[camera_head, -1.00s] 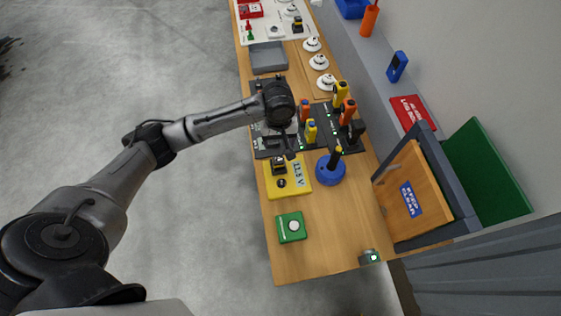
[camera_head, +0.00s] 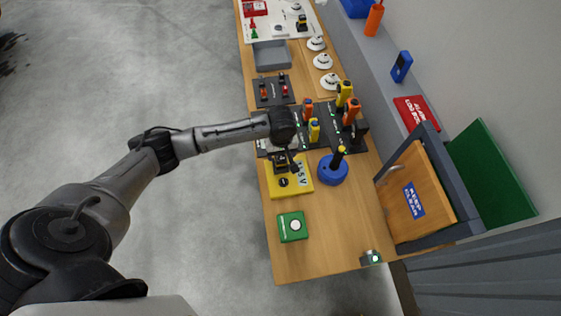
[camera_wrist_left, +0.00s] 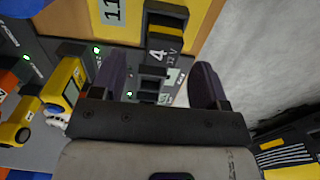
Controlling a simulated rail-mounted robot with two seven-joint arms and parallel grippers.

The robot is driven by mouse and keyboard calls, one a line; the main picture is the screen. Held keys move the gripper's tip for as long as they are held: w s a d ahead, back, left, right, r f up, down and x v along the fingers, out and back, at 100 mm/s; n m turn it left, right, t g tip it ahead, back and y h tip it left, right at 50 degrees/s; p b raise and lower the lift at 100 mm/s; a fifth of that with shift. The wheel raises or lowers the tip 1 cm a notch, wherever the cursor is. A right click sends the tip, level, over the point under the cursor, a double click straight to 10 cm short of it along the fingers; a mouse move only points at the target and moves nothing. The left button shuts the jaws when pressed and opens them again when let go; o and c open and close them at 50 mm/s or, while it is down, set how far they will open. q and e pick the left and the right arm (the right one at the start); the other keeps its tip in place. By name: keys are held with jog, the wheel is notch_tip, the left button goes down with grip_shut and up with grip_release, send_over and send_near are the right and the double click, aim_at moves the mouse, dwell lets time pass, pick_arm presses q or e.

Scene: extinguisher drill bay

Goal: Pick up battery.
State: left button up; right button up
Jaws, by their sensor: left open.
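A black battery with a yellow band (camera_wrist_left: 165,20) is at the top of the left wrist view, on the yellow pad (camera_wrist_left: 204,14) marked "11…". In the head view, the battery (camera_head: 281,164) is at the upper edge of the yellow pad (camera_head: 301,187), partly covered by my left gripper (camera_head: 287,160). My left gripper is open and empty. In the left wrist view its two dark fingers (camera_wrist_left: 160,85) stand apart over a dark panel with small slots, and the battery lies beyond their tips. My right gripper is not in view.
A dark charging board (camera_head: 353,144) with yellow and orange handheld devices lies beyond the pad. A blue round holder (camera_head: 333,169) with a black-and-yellow device stands right of it. A green box (camera_head: 292,226) with a white button is nearer. The wooden table's (camera_head: 335,235) near end is mostly clear.

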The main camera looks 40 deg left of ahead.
aim_at(280, 158)
pick_arm(q)
jog(key=shift+s+f, duration=0.2)
jog(key=shift+f, duration=1.9)
jog(key=shift+c, duration=0.3)
grip_shut()
jog(key=shift+r, duration=0.15)
